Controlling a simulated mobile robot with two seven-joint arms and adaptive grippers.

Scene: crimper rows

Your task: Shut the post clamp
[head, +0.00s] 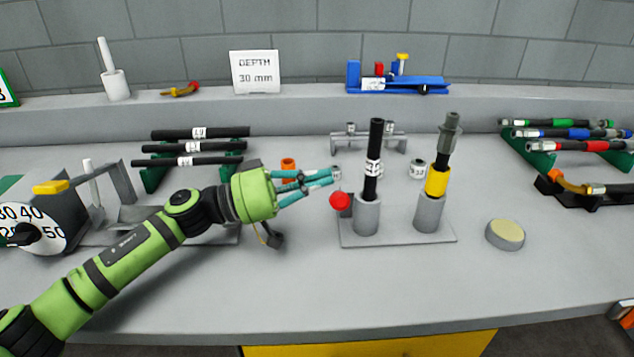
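The post stand (439,237) is a flat grey plate with two grey sockets. The left socket (367,215) has a red ball knob (340,201) on a dark block at its left side, which looks like the clamp's handle. A black hose (375,145) with a white label stands upright in this socket. The right socket (428,213) holds a slightly tilted piece with a yellow collar (438,181) and a grey fitting on top. My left gripper (330,177) is just up and left of the red knob, apart from it in the picture. Its teal fingers come together at the tips and look empty. My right gripper is out of view.
A dial machine (40,215) stands at the left. Hose racks stand at the back left (153,176) and right (541,158). A round yellowish button (505,234) is right of the stand. The bench front (350,295) is clear.

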